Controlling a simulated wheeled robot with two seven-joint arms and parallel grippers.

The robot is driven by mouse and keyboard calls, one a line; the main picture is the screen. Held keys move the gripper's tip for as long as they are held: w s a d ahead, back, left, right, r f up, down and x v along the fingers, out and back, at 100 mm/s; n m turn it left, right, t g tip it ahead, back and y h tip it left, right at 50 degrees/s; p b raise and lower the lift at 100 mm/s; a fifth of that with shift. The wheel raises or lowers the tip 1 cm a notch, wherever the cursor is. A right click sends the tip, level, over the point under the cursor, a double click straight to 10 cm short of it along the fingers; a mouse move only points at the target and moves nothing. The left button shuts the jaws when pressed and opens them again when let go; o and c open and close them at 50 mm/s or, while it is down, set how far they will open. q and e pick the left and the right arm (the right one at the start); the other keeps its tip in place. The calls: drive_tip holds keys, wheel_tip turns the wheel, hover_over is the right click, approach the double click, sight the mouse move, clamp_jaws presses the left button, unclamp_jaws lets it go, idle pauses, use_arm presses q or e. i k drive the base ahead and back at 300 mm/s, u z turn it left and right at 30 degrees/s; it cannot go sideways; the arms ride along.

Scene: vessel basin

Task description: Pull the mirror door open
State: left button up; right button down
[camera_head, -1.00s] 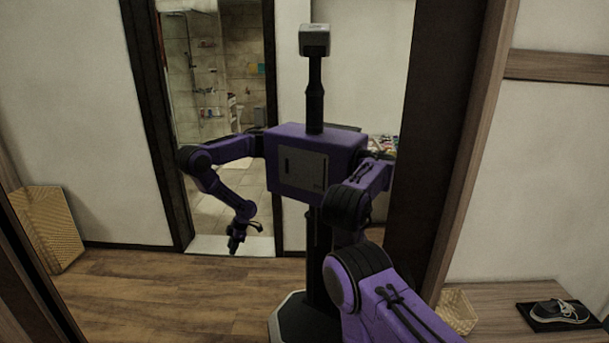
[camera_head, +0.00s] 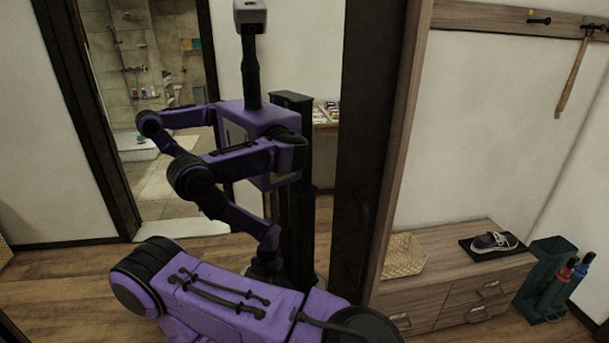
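The mirror door shows as a tall mirror (camera_head: 275,75) with a dark frame (camera_head: 369,130) along its right side. The glass reflects my purple body, my arms and the room behind me. I cannot make out a handle on it. One of my own arms crosses the bottom of the view in front of the mirror and hides its lower part. Neither gripper shows directly. In the reflection both arms are bent, and their gripper ends are hidden or too dark to read. I see no clear gap that tells whether the door stands open.
A coat rail (camera_head: 490,17) is above. Wooden floor shows lower left.

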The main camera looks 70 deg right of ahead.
sight(252, 136)
drive_tip(key=u, duration=0.1)
drive_tip(key=k, duration=1.35)
drive_tip(key=z, duration=1.55)
drive_tip(key=i, duration=0.5)
